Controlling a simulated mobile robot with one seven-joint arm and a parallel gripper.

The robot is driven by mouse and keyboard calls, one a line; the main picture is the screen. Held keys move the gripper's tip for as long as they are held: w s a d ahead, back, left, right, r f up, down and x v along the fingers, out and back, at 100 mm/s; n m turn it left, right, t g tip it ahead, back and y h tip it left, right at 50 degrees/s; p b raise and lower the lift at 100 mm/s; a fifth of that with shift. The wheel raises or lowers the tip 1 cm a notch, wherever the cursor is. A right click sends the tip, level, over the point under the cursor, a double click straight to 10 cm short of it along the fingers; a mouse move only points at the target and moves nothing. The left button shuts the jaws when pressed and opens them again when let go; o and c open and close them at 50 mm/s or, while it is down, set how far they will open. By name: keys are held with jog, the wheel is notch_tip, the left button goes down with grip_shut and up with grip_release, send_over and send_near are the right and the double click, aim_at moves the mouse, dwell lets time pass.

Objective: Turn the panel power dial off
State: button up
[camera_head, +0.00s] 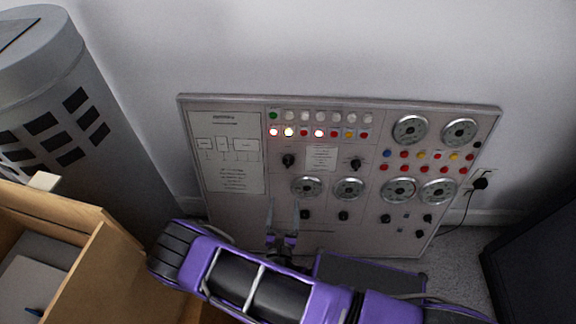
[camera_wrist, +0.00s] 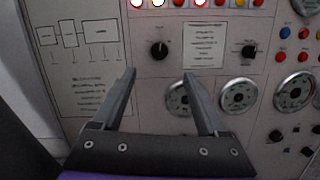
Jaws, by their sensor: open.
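A grey control panel (camera_head: 230,215) leans or stands against the wall and fills most of the wrist view (camera_wrist: 75,12). Its upper middle has a left black dial (camera_head: 288,160), also in the wrist view (camera_wrist: 159,50), and a right black dial (camera_head: 356,164), also in the wrist view (camera_wrist: 249,50). Their labels are too small to read, so I cannot tell which is the power dial. My gripper (camera_head: 283,203) is open and empty. In the wrist view its fingertips (camera_wrist: 159,73) lie below the left dial, one to each side, apparently apart from it.
Round gauges (camera_head: 410,130) and small knobs (camera_head: 344,216) sit on the panel. Some indicator lights (camera_head: 289,132) glow. A grey bin-like cylinder (camera_head: 85,130) and a wooden box (camera_head: 95,265) stand left. A plugged cable (camera_head: 480,184) and a dark object (camera_head: 535,250) are right.

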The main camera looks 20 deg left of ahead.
aim_at(288, 162)
jog(key=b+x, duration=0.1)
jog(key=x, duration=1.4)
jog(key=shift+b, duration=0.3)
jog(key=shift+c, duration=0.3)
grip_shut()
